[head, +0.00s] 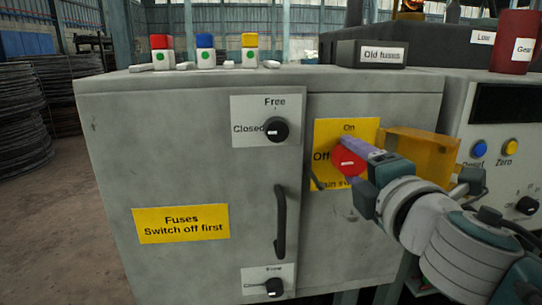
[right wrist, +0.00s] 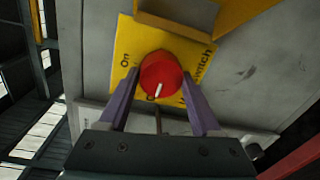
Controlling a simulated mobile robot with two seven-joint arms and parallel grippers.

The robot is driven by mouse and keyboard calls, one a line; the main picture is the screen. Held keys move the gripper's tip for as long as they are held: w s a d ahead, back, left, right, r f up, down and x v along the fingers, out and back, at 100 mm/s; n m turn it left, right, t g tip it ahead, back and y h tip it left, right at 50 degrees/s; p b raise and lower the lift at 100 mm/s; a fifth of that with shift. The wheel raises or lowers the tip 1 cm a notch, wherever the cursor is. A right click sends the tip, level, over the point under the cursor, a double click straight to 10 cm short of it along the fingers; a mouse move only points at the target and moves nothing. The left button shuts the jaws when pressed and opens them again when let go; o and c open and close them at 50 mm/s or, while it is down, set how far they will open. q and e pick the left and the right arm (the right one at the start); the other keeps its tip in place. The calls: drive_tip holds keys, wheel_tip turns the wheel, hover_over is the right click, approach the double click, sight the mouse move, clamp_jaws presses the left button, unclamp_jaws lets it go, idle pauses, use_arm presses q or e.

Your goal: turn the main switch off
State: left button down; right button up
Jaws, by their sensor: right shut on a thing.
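The main switch is a round red knob (head: 347,162) on a yellow plate (head: 330,132) marked On at the top and Off at the left. In the right wrist view the red knob (right wrist: 160,72) has a white pointer mark on its lower side, toward the partly hidden Off label. In the head view the mark lies toward Off as well. My right gripper (right wrist: 160,77) is shut on the knob, one purple finger at each side. In the head view the right gripper (head: 352,154) partly covers the plate. My left gripper is not in view.
A see-through amber cover (head: 425,155) stands swung out at the plate's right, close by my right wrist. The cabinet also carries a Free/Closed knob (head: 276,129), a black door handle (head: 281,222) and a lower knob (head: 273,287). An "Old fuses" box (head: 370,54) stands on top.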

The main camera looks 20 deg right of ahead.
idle(0.4)
drive_tip(key=o, duration=1.4)
drive_tip(key=shift+c, duration=0.2)
drive_tip(key=shift+s+a, duration=0.15)
drive_tip(key=shift+s, duration=0.4)
drive_tip(key=v, duration=0.8)
drive_tip(key=shift+s, duration=0.45)
